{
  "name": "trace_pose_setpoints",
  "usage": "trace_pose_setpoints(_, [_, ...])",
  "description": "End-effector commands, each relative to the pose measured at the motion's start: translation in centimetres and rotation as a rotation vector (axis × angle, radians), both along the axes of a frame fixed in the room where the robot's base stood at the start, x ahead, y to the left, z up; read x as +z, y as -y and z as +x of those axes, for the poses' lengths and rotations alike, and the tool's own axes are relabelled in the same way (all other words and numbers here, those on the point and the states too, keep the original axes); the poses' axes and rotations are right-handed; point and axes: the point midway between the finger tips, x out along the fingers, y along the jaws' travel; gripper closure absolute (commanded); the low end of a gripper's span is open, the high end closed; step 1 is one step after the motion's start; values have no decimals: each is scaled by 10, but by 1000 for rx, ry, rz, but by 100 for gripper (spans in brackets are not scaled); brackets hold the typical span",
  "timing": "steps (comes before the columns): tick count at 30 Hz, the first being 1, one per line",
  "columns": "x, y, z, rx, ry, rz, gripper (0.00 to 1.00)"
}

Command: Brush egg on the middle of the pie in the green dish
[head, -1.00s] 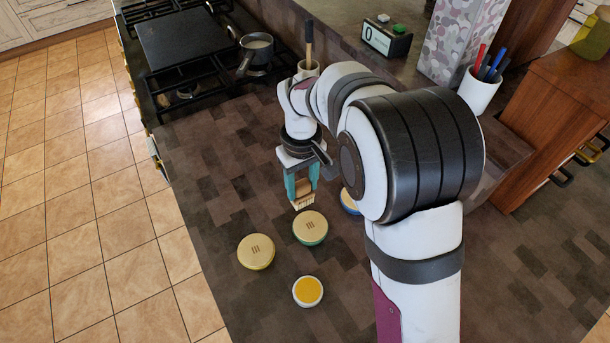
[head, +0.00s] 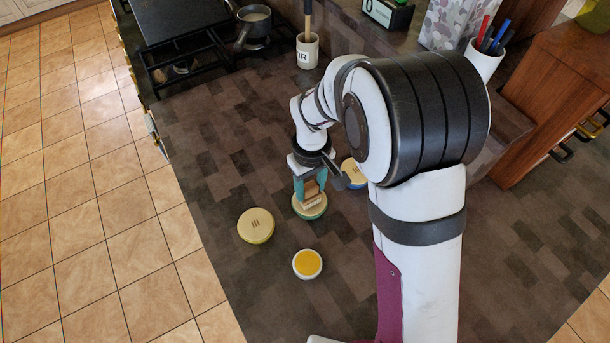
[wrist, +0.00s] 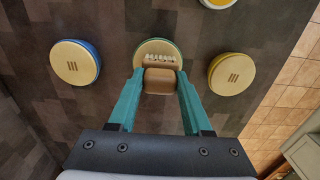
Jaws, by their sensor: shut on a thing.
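The pie in the green dish (head: 312,214) has a pale tan top and a green rim. In the wrist view this pie (wrist: 150,45) is at the top centre, partly hidden by the brush. My gripper (head: 310,190) has teal fingers and is shut on a wooden brush (wrist: 159,78). The pale bristles lie over the middle of the pie. I cannot tell whether they touch it. The egg bowl (head: 307,264) is white with yellow egg, in front of the pie; its edge also shows in the wrist view (wrist: 217,2).
A pie in a yellow dish (head: 256,225) is to the left of the green one. A pie in a blue dish (head: 353,168) is behind it to the right, partly hidden by my arm. A stove with a pot (head: 253,27) and a utensil crock (head: 307,50) are at the back.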

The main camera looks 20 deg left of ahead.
Motion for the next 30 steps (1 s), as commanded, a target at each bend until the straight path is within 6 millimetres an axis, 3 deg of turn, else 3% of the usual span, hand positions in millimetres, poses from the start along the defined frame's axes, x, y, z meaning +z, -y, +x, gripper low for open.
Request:
trace_pose_setpoints(9, [4,19,-21,0,1,0,95])
trace_pose_setpoints(30, [11,-23,26,0,1,1,95])
